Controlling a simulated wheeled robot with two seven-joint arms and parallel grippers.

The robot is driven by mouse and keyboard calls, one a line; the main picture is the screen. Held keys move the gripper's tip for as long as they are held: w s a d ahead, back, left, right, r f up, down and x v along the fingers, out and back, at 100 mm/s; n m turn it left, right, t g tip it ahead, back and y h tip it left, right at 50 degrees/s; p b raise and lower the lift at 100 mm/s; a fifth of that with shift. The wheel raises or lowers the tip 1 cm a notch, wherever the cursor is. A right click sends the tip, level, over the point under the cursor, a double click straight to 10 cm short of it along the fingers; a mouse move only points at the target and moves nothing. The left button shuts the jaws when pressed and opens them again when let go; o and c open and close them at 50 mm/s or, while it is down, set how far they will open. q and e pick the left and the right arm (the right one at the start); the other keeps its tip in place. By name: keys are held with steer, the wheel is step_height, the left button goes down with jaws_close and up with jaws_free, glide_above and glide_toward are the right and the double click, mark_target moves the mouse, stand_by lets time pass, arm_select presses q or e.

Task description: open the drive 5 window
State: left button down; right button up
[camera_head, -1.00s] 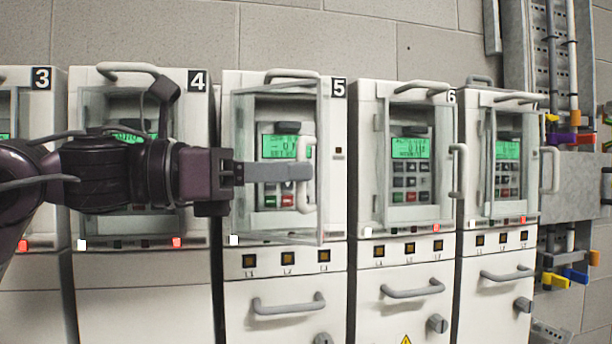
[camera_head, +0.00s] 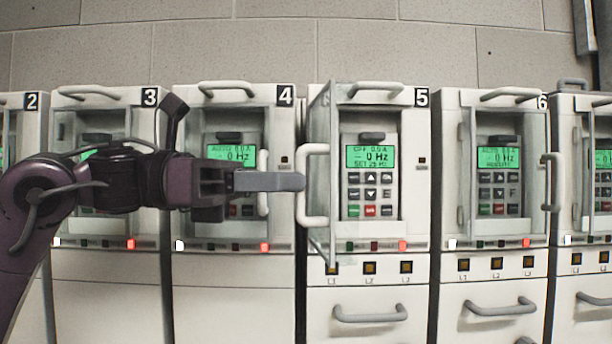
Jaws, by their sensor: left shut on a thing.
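Drive 5 (camera_head: 417,170) is a white cabinet with a black "5" label at its upper right. Its clear window (camera_head: 328,110) is hinged at the left and stands swung far out, almost edge-on to me. The window's pale handle (camera_head: 313,148) faces left. My left gripper (camera_head: 298,182) comes in from the left with its fingers shut on the upright bar of this handle. The fingertips partly hide the bar. The green display and keypad (camera_head: 370,180) of drive 5 show uncovered. My right gripper is not in view.
Drive 4 (camera_head: 285,125) stands left of drive 5, its window behind my left arm. Drive 6 (camera_head: 447,150) stands at the right with its window handle (camera_head: 552,180) sticking out. A grey drawer handle (camera_head: 370,314) is below drive 5.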

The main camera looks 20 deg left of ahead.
arm_select(q)
steer(key=shift+w+a+r+m+g, duration=0.25)
steer(key=shift+a+m+g, duration=0.05)
steer(key=shift+a, duration=0.35)
steer(key=c, duration=1.8)
jaws_free()
steer(key=shift+w, duration=0.1)
steer(key=shift+w+d+f, duration=0.1)
steer(key=shift+w+f, duration=0.05)
steer(key=shift+w, duration=0.25)
steer(key=shift+s+d, duration=0.1)
steer(key=shift+s, duration=0.15)
steer(key=shift+w+f, duration=0.1)
steer(key=shift+f, duration=0.1)
